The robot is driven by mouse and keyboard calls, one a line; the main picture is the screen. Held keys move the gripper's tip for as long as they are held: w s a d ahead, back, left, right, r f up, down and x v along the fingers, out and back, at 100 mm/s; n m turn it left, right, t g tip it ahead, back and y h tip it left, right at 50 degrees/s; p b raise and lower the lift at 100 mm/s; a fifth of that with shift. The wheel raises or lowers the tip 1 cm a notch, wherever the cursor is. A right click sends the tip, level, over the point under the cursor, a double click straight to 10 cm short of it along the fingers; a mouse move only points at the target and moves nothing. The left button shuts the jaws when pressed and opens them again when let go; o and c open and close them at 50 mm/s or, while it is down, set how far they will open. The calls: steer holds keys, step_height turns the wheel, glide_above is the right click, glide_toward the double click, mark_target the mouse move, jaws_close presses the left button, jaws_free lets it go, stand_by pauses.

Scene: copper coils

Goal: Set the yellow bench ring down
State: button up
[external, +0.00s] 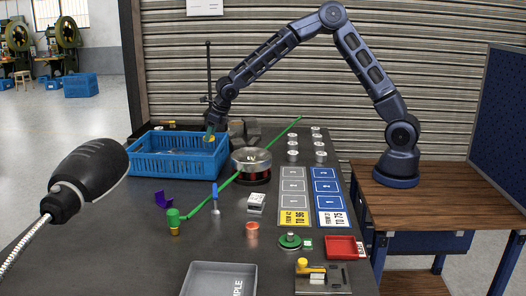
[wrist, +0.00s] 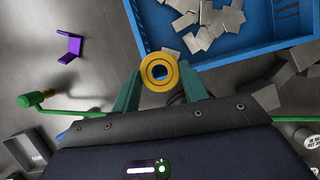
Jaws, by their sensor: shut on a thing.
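The yellow bench ring (wrist: 148,66) is a round yellow ring with a hole through its middle. My gripper (wrist: 159,80) has green fingers, one on each side of the ring, and is shut on it. In the external view my gripper (external: 211,128) points down above the right part of the blue crate (external: 180,170), with a small bit of the yellow ring (external: 209,138) between the fingers. In the wrist view the ring overlaps the corner of the blue crate (wrist: 240,52). How high the ring hangs is hard to tell.
Grey metal pieces (wrist: 205,20) lie in the crate. A purple bracket (external: 163,199), a green hammer-like tool (external: 173,217) with a long green rod and a round scale (external: 251,160) stand nearby. Numbered mats (external: 293,195) lie to the right.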

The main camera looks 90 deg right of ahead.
steer(key=s+a+n+y, duration=0.25)
steer(key=a+n, duration=0.25)
steer(key=a, duration=2.1)
steer(key=r+n+g, duration=0.1)
steer(key=r+n, duration=0.1)
steer(key=n, duration=0.2)
glide_above(217, 248)
steer(key=s, duration=0.1)
steer(key=shift+y, duration=0.45)
steer(key=f, duration=2)
steer(key=shift+s+d, duration=0.1)
steer(key=shift+d, duration=0.3)
steer(key=shift+f, duration=0.1)
steer(key=o, duration=1)
steer(key=shift+o, duration=0.2)
steer(key=v, duration=1.2)
